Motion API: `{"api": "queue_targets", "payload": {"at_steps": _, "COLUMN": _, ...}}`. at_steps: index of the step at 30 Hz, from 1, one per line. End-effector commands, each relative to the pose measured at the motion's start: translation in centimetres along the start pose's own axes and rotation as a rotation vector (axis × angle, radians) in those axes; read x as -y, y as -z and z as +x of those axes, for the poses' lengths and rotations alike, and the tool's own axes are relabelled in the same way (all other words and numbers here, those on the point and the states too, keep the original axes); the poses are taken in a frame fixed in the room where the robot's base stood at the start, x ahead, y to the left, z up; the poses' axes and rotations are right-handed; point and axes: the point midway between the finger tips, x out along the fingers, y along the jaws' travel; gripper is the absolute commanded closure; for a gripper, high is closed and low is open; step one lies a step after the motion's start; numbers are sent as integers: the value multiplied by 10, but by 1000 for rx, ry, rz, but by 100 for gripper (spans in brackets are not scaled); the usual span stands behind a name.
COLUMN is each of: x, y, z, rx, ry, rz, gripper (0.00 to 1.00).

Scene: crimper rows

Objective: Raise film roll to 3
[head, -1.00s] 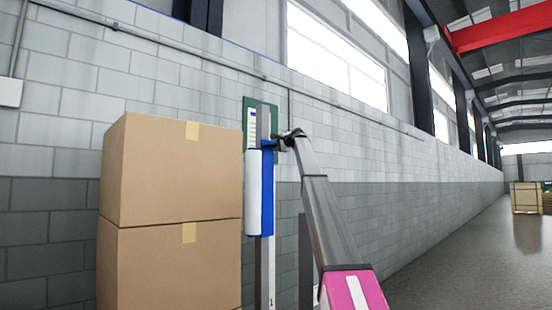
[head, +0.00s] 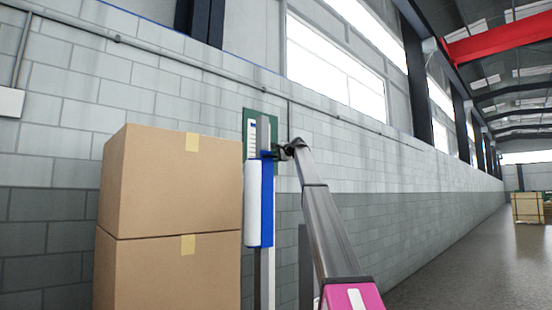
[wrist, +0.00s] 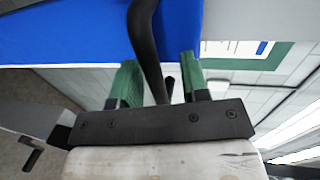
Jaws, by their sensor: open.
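The film roll (head: 252,205) is a white upright cylinder on a blue carriage (head: 267,205), which sits on a grey upright mast (head: 266,280). Behind its top is a green board (head: 273,113) with a white marked scale strip (head: 252,138); the marks are too small to read. My gripper (head: 284,151) is at the carriage's upper right. In the wrist view, the blue carriage (wrist: 70,35) fills the upper left. A black curved handle (wrist: 146,50) passes between the spread green fingers of my gripper (wrist: 158,82). The fingers are open, with gaps beside the handle.
Two stacked cardboard boxes (head: 170,190) stand close on the left of the mast. A grey block wall (head: 400,180) runs behind. The floor (head: 450,260) on the right is open, with a wooden crate (head: 527,207) far off.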

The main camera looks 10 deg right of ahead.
Motion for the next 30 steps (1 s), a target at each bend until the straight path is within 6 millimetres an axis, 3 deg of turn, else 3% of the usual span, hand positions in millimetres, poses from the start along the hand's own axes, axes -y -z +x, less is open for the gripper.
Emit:
{"api": "queue_targets", "payload": {"at_steps": 8, "x": -1, "y": -1, "z": -34, "rx": 0, "ry": 1, "rz": 0, "gripper": 59}}
{"api": "queue_targets", "payload": {"at_steps": 18, "x": 0, "y": -1, "z": -94, "rx": -2, "ry": 3, "rz": 0, "gripper": 59}}
{"api": "queue_targets", "payload": {"at_steps": 22, "x": 0, "y": 0, "z": -105, "rx": -1, "ry": 2, "rz": 1, "gripper": 59}}
{"api": "queue_targets", "payload": {"at_steps": 30, "x": 1, "y": 0, "z": -106, "rx": 0, "ry": 2, "rz": 1, "gripper": 59}}
